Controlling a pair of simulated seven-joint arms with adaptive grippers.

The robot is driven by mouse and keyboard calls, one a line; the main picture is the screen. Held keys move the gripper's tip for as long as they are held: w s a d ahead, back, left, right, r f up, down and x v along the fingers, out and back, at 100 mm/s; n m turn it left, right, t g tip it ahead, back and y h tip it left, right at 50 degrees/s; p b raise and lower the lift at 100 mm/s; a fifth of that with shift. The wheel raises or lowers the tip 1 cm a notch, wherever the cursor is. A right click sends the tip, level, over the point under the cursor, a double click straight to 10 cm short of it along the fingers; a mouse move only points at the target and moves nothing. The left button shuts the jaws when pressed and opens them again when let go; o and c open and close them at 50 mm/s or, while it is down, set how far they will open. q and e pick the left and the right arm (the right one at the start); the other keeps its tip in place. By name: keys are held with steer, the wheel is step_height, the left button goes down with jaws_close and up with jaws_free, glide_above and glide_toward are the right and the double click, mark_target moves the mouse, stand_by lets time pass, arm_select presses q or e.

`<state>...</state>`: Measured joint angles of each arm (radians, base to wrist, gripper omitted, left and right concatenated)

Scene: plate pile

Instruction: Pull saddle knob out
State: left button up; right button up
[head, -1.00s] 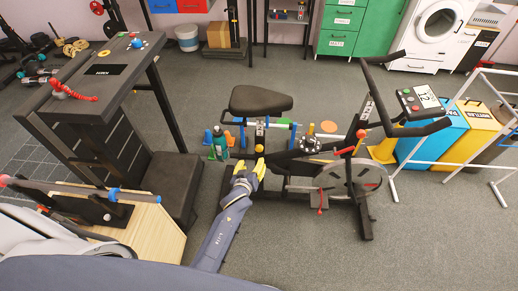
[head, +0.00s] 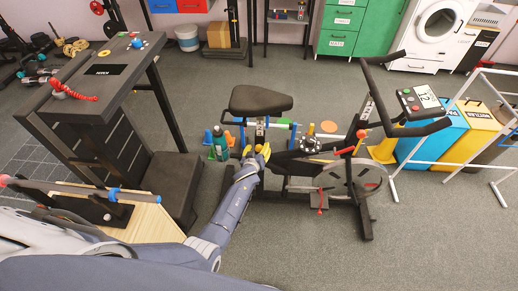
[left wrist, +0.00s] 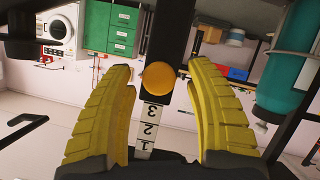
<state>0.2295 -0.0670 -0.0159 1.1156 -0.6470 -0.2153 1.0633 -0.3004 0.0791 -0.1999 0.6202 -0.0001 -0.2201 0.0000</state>
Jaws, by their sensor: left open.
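The saddle knob is a round orange-yellow knob (left wrist: 160,78) on the dark saddle post (left wrist: 172,30), just above a white scale with numbers 1, 2 and 3 in the left wrist view. My left gripper (left wrist: 165,100) is open, its two yellow fingers on either side of the knob with gaps between. In the head view my left gripper (head: 256,154) is at the post below the black saddle (head: 261,99) of the exercise bike and mostly covers the knob. My right gripper is in neither view.
A teal bottle (left wrist: 288,75) stands close right of the fingers in the wrist view; it also shows left of the post in the head view (head: 220,146). Bike handlebars (head: 420,128) and a flywheel (head: 352,180) are to the right. A black bench (head: 170,185) stands left.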

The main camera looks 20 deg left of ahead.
arm_select(q)
steer(key=shift+w+f, duration=0.2)
steer(key=shift+w, duration=0.15)
jaws_close()
stand_by(0.5)
